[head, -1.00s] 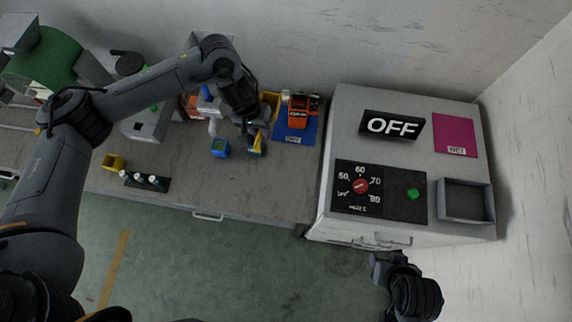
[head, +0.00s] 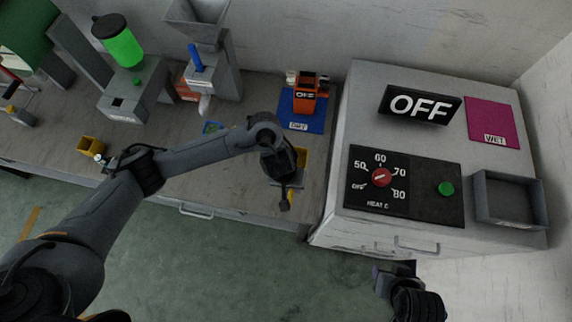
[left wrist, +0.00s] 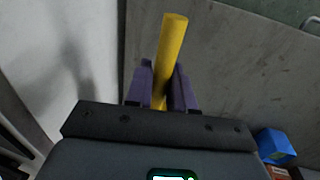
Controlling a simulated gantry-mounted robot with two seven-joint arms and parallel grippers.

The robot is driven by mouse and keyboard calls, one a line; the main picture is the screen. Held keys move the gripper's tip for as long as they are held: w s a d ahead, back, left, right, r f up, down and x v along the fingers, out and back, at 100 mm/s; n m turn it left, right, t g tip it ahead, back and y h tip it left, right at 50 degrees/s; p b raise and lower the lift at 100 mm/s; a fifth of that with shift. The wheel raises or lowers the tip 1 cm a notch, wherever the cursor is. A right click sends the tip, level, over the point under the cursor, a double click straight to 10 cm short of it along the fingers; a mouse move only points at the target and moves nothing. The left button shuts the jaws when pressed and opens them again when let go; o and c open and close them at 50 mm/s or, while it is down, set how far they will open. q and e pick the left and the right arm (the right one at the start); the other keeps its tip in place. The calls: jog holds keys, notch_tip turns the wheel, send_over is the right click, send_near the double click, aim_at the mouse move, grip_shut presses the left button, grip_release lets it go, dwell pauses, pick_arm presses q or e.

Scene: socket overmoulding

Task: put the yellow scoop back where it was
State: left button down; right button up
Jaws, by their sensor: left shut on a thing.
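The yellow scoop is in my left gripper (head: 288,190). In the left wrist view, the scoop's yellow handle (left wrist: 172,45) stands between the two purple fingers (left wrist: 163,88), which are shut on it. In the head view, a wide yellow part of the scoop (head: 301,158) shows beside the gripper, and a bit of yellow shows near the fingertips. The rest is hidden by the gripper. The gripper is over the bench's front right part, left of the heater cabinet. My right gripper (head: 395,268) is low in front of the cabinet; its jaw opening is unclear.
An orange device (head: 305,98) stands on the blue DRY mat (head: 315,122). The heater cabinet (head: 335,160) carries an OFF sign (head: 420,104), a magenta WET mat (head: 488,118) and a grey tray (head: 510,222). A small yellow bin (head: 88,145) and a grey hopper machine (head: 222,75) stand further left.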

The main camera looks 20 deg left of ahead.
pick_arm(q)
jog(key=w+a+f+b, duration=0.1)
jog(key=w+a+f, duration=0.1)
jog(key=w+a+f+b, duration=0.1)
jog(key=w+f, duration=0.1)
jog(key=w, duration=0.1)
jog(key=w+a+f+b, duration=0.1)
jog(key=w+a+f, duration=0.1)
jog(key=w, duration=0.1)
jog(key=shift+w+a+f, duration=0.1)
jog(key=shift+a+f, duration=0.15)
jog(key=shift+a, duration=0.1)
jog(key=shift+w+a+f+b, duration=0.25)
jog(key=shift+w+a+b, duration=0.1)
jog(key=shift+w, duration=0.1)
jog(key=shift+a+b+x, duration=0.2)
jog(key=shift+b+x, duration=0.05)
jog(key=shift+x, duration=0.75)
jog(key=shift+a+b+x, duration=0.2)
jog(key=shift+b+x, duration=0.05)
jog(key=shift+x, duration=0.7)
jog(key=shift+s+f, duration=0.1)
jog(key=shift+f, duration=0.1)
jog(key=c, duration=1)
grip_release()
